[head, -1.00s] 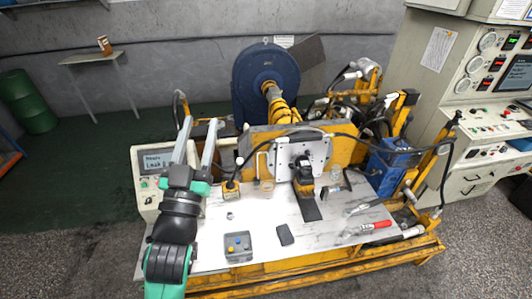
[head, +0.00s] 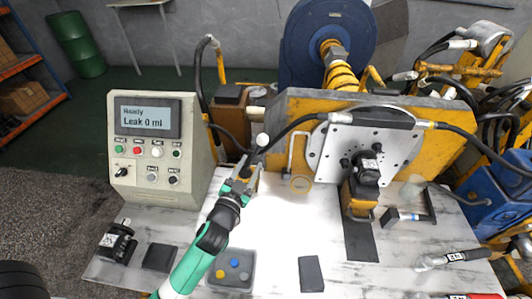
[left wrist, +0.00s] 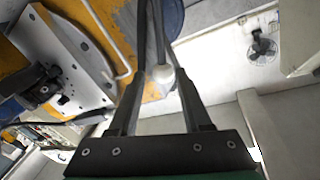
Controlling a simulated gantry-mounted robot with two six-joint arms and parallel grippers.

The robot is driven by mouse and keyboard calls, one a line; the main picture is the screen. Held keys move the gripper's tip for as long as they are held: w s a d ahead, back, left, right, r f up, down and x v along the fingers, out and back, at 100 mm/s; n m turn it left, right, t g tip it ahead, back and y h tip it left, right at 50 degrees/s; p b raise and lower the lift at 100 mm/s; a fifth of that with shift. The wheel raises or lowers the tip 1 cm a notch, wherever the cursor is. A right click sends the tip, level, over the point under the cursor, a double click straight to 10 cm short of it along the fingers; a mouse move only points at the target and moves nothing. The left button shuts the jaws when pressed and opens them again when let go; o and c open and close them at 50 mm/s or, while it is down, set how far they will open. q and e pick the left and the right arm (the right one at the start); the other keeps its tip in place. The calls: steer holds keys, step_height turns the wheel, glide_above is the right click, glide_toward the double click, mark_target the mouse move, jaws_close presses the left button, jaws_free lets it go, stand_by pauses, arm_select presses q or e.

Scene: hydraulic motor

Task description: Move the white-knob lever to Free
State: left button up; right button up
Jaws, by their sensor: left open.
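The white-knob lever has a white ball knob (head: 262,139) at the left end of the yellow test stand, above the back edge of the table. In the left wrist view the white knob (left wrist: 163,74) shows between the two fingers, near their tips. My left gripper (head: 252,166) is open, with its fingers pointing up toward the lever, just below the knob. It also shows in the left wrist view (left wrist: 160,85), with fingers apart on either side of the lever. Whether a finger touches the lever I cannot tell. The lever's base is hidden, and no Free marking is readable.
A control box (head: 155,145) reading "Ready, Leak 0 ml" stands left of the gripper. The yellow stand (head: 290,112) carries a metal plate (head: 385,150) with hoses. A grey tray (head: 234,270) with coloured parts and a dark block (head: 311,274) lie on the white table (head: 280,225).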

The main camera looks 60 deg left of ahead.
mark_target(255, 153)
arm_select(q)
steer(key=f+b+x, duration=0.1)
steer(key=b+x, duration=0.1)
steer(key=x, duration=1)
steer(key=shift+s+a+f+b, duration=0.2)
steer(key=shift+s+a+b, duration=0.1)
steer(key=shift+a, duration=0.05)
arm_select(e)
step_height(255, 153, down, 4)
steer(key=shift+w+a+r, duration=0.1)
steer(key=shift+r, duration=0.1)
arm_select(q)
jaws_close()
stand_by(0.6)
